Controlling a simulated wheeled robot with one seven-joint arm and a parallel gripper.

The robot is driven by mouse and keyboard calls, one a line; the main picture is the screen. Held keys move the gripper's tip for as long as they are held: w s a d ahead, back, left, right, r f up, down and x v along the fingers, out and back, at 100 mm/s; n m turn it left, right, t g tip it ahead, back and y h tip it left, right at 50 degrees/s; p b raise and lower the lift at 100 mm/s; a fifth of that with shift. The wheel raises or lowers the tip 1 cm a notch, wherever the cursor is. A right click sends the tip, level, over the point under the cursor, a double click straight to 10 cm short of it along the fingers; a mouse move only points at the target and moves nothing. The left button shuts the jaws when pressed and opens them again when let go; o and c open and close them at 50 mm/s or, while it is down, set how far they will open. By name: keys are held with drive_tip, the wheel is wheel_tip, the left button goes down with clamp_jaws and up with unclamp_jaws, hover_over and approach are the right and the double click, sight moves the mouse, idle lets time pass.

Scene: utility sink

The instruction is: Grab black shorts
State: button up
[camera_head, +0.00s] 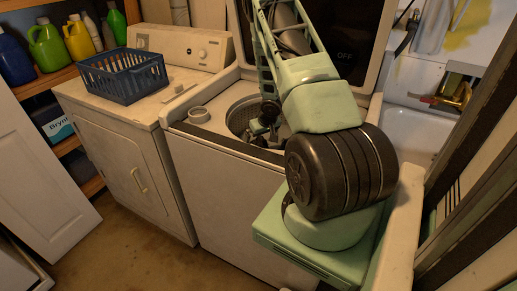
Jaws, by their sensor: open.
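My arm reaches down into the open top of the white washing machine (225,165). My gripper (258,129) is small and dark in this view, at the mouth of the round metal drum (236,112). It looks open, with nothing clearly held between its fingers. I cannot make out the black shorts. Most of the drum's inside is hidden by the washer's front rim and by my arm.
The washer's dark lid (345,55) stands raised behind my arm. A white dryer (130,150) at left bears a blue basket (125,90). A sink (412,130) is at right. Bottles (47,47) fill a shelf.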

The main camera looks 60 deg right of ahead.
sight(257, 144)
drive_tip(key=shift+p+x, duration=0.45)
drive_tip(key=shift+x, duration=2.6)
drive_tip(key=shift+a, duration=0.1)
drive_tip(key=c, duration=0.7)
drive_tip(key=shift+r, duration=0.1)
